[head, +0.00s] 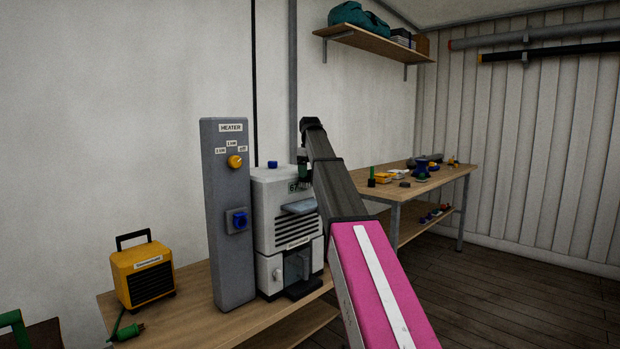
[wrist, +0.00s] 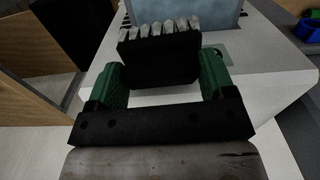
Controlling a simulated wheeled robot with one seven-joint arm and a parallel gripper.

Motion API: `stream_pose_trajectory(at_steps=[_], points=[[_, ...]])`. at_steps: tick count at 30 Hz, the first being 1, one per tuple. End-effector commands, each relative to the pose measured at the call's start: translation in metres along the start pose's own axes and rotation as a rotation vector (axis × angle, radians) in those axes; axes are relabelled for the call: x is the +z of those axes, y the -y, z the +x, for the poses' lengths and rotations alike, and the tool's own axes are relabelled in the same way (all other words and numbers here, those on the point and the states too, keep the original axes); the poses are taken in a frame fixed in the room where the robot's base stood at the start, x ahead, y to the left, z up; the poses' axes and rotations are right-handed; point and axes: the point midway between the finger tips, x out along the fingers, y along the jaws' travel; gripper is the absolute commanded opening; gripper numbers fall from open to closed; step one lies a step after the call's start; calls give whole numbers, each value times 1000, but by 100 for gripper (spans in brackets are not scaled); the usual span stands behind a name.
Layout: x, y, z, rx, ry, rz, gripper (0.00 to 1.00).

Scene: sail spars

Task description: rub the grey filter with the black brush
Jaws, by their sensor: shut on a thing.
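My gripper (wrist: 163,72) has green fingers and is shut on the black brush (wrist: 160,60), which shows in the wrist view with a row of pale bristles pointing away from me. The grey filter (wrist: 206,12) is the blue-grey block just beyond the bristles at the top of that view. I cannot tell whether the bristles touch it. In the head view the grey filter (head: 298,207) sticks out of the front of the white heater unit. My gripper (head: 304,170) is above it there, mostly behind my arm, and the brush is not clear.
The white unit (head: 270,215) stands on a wooden bench (head: 200,325) beside a grey HEATER panel (head: 228,265) with an orange knob and blue socket. A yellow dehumidifier (head: 143,275) is at left. A second bench (head: 410,190) behind holds small items.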

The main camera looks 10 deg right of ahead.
Motion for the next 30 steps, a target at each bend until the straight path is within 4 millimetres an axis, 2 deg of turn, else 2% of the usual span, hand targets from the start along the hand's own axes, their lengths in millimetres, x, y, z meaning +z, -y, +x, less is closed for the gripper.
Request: stream_pose_trajectory(at_steps=[11, 21, 30], points=[[0, 0, -3, 0, 0, 0, 44], [0, 0, -28, 1, -1, 0, 44], [0, 0, -31, 0, 0, 0, 44]])
